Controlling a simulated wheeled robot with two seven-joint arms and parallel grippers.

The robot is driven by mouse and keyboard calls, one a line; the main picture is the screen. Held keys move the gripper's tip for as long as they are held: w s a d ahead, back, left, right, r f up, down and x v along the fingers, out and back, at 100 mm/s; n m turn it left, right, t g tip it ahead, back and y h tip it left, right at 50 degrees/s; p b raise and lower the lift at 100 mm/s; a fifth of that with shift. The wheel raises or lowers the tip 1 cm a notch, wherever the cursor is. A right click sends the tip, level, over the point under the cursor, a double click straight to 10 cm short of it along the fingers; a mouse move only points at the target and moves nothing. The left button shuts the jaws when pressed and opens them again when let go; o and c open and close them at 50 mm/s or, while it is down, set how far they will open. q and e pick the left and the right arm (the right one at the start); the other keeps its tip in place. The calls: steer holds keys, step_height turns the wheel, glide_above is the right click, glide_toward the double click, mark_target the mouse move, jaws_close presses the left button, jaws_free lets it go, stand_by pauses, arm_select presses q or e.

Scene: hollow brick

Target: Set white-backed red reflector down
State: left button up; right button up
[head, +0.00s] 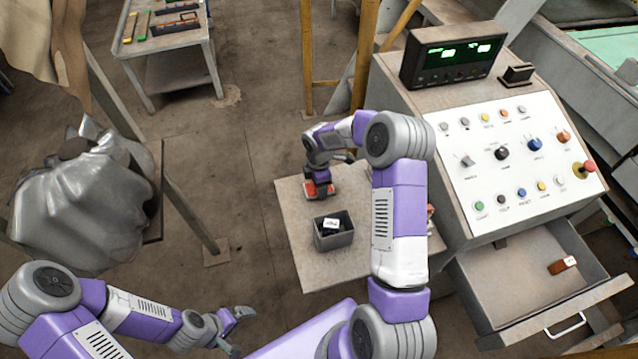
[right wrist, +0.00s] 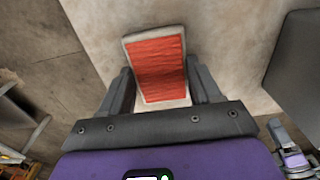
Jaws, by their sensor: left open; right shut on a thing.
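The white-backed red reflector (head: 325,191) is between the fingers of my right gripper (head: 318,183), over the far part of the small table (head: 290,220). In the right wrist view the reflector (right wrist: 157,65) shows its ribbed red face and pale rim, with a finger of my right gripper (right wrist: 160,80) on each side. The gripper is shut on it. I cannot tell whether the reflector touches the tabletop. My left gripper (head: 238,319) is open and empty at the lower left, away from the table.
A dark grey bin (head: 334,241) with a white-labelled dark item inside stands on the table, close in front of the reflector. A control console (head: 515,165) stands on the right, its open drawer (head: 510,292) holding a red-brown block (head: 562,266). Bare tabletop lies left of the bin.

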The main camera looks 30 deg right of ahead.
steer(key=shift+w+f, duration=0.1)
steer(key=shift+f, duration=0.1)
steer(key=o, duration=1.1)
steer(key=shift+c, duration=0.2)
step_height(320, 180, up, 12)
steer(key=shift+r, duration=0.25)
steer(key=shift+f, duration=0.1)
